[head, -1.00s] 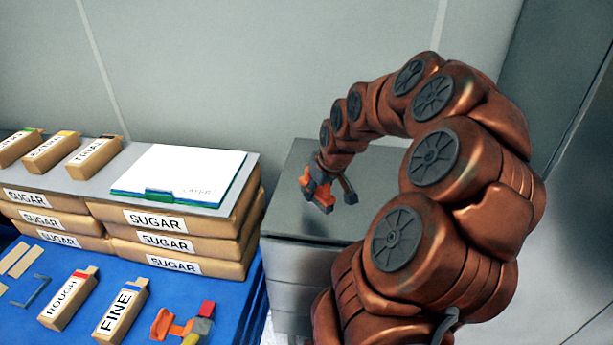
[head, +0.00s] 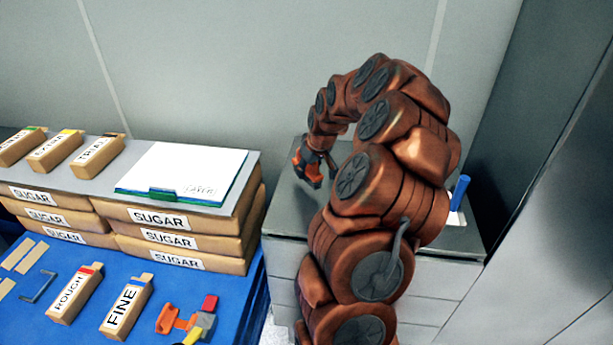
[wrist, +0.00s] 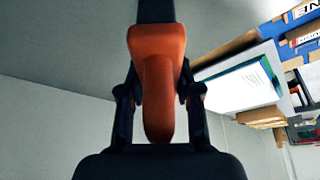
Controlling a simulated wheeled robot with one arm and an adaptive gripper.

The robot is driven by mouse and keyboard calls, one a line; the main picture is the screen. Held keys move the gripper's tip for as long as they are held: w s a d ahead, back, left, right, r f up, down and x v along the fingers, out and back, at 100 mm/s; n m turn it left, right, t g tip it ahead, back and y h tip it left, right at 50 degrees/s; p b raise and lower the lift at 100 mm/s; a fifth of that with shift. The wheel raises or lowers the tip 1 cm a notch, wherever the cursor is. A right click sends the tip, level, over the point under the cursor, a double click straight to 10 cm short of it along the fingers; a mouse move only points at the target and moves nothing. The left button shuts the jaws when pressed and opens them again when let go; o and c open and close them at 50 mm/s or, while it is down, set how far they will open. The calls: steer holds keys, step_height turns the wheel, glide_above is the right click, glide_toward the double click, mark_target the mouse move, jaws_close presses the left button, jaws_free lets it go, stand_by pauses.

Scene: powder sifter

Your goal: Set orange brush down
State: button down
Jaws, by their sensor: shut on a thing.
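The orange brush (wrist: 158,75) is between my gripper's fingers (wrist: 158,98) in the wrist view, with a dark part extending past its orange end. My gripper (head: 315,165) is shut on it. In the head view the brush (head: 308,172) shows as a small orange and dark shape at the grey cabinet's top (head: 285,220). I cannot tell whether it touches that top. My arm hides much of the cabinet top.
A blue upright object (head: 460,190) stands on the cabinet's right side. To the left, sugar packs (head: 160,218) carry a grey board with a white pad (head: 185,170). A blue table (head: 215,285) holds labelled blocks (head: 125,305) and orange, red and yellow pieces (head: 185,320).

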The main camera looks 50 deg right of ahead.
mark_target(306, 178)
steer(key=shift+w+d, duration=0.1)
steer(key=shift+w, duration=0.1)
steer(key=shift+f+p, duration=0.95)
steer(key=shift+f, duration=0.85)
steer(key=shift+f, duration=0.2)
steer(key=c, duration=0.8)
jaws_free()
